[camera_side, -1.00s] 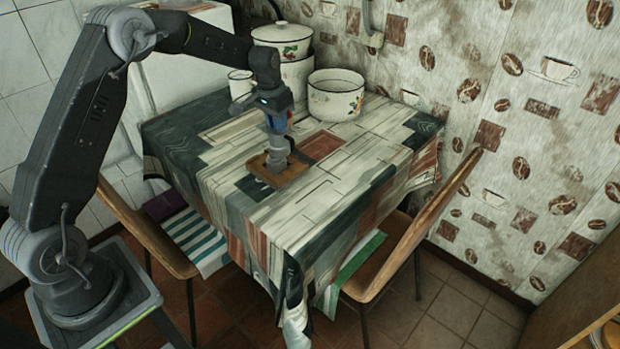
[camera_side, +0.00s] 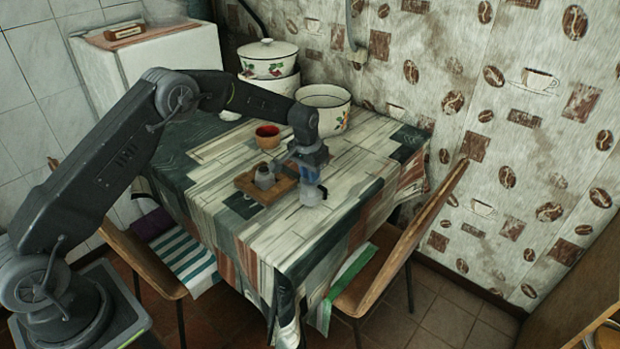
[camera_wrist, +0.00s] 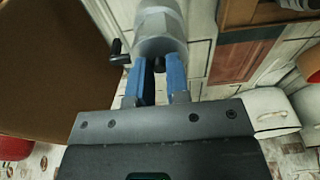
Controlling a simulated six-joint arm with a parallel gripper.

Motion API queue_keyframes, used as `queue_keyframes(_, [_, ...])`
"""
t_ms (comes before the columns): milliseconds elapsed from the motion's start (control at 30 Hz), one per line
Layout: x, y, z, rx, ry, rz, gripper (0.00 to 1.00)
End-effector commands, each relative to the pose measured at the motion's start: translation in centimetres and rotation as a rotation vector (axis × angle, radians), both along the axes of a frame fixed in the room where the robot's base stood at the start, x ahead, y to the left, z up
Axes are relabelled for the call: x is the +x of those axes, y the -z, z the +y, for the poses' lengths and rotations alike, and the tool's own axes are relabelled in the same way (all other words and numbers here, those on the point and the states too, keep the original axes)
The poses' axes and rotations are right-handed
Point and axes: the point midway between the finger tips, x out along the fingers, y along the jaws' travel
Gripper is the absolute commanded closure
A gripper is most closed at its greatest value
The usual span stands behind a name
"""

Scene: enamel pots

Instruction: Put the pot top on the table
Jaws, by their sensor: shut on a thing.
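The pot top (camera_side: 311,197) is a grey metal piece, small in the side view, hanging below my gripper (camera_side: 309,180). In the wrist view my gripper (camera_wrist: 157,88) has its blue fingers closed around the dark knob of the grey pot top (camera_wrist: 160,30); a dark handle sticks out at its left. The grey pot base (camera_side: 264,177) stands in a small wooden tray (camera_side: 285,186), left of my gripper. The pot top is over the table (camera_side: 270,238), right of the tray; I cannot tell whether it touches the cloth.
A red cup (camera_side: 268,141) stands behind the tray. A large white enamel pot (camera_side: 323,112) and a stacked pair with a lid (camera_side: 267,50) stand at the back. Chairs (camera_side: 405,250) flank the table. The cloth in front and to the right is clear.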

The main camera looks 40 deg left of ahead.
Motion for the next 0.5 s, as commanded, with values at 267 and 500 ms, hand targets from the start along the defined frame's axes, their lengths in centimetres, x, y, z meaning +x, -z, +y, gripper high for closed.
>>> queue_keyframes(267, [0.0,2.1,0.0,0.0,0.0,-0.002,1.0])
queue_keyframes(500, [0.0,2.4,0.1,-0.001,0.0,0.0,1.0])
